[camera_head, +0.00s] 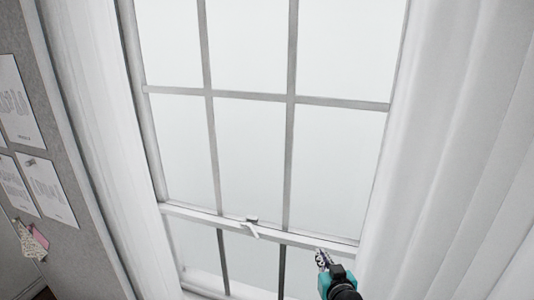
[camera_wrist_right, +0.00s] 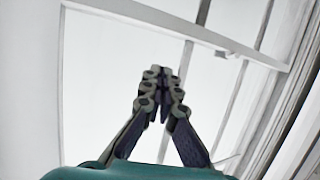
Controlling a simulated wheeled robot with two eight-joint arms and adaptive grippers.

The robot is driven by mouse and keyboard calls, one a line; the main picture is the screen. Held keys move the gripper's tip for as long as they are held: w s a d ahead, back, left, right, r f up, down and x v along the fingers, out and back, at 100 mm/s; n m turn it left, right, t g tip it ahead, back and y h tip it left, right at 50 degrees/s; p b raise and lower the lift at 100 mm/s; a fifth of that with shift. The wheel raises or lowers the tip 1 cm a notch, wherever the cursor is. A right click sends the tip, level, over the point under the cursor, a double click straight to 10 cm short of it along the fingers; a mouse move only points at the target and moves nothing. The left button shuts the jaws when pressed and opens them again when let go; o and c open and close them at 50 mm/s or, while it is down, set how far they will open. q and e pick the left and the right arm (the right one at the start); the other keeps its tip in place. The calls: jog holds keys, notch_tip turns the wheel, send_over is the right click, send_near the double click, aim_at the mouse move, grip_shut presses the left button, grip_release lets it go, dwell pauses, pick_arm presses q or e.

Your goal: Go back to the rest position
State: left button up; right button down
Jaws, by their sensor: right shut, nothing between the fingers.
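My right gripper (camera_head: 322,259) shows at the bottom of the head view, right of centre, in front of the lower part of a window. In the right wrist view its fingers (camera_wrist_right: 163,75) are together at the tips with nothing between them. The window latch (camera_head: 250,227), a small light handle, sits on the middle rail to the left of the gripper and apart from it. My left gripper is in neither view.
The window (camera_head: 250,150) has a grid of bars. A white curtain (camera_head: 440,150) hangs on the right and another (camera_head: 95,140) on the left. A grey board (camera_head: 60,180) with pinned papers (camera_head: 45,188) and fabric scraps (camera_head: 30,240) is at the far left.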

jog(key=s+a+f+g+b, duration=0.1)
jog(key=s+f+g, duration=0.2)
jog(key=s, duration=0.7)
jog(key=s+a+f+g+b, duration=0.1)
jog(key=s+f+g, duration=0.3)
jog(key=s, duration=0.6)
jog(key=shift+g+b, duration=0.3)
jog(key=shift+b, duration=0.1)
